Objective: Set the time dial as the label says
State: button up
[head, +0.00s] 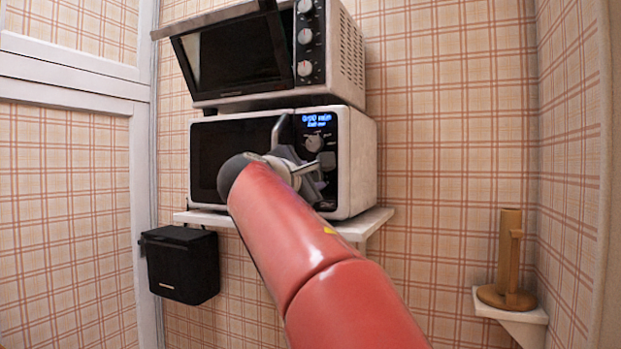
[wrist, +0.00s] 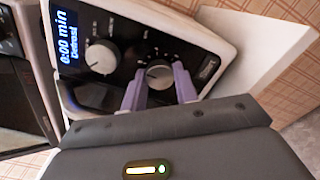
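The microwave (head: 356,160) stands on a white wall shelf. Its lit display (wrist: 67,45) reads "0:00 min" and "Defrost"; the display also shows in the head view (head: 317,120). An upper dial (wrist: 100,57) sits beside the display, also visible in the head view (head: 313,143). A lower dial (wrist: 158,73) lies between the purple fingertips of my gripper (wrist: 160,72). The fingers are spread, one on each side of this dial; I cannot tell whether they touch it. Which dial is for time is not legible, and I can read no separate label. My arm hides the lower panel in the head view.
A toaster oven (head: 343,50) with its door tilted open rests on the microwave. The shelf (head: 370,222) extends right of the microwave. A black box (head: 182,265) hangs at lower left. A wooden holder (head: 508,260) stands on a small shelf at right.

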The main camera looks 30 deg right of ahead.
jog(key=c, duration=0.4)
jog(key=shift+m, duration=0.3)
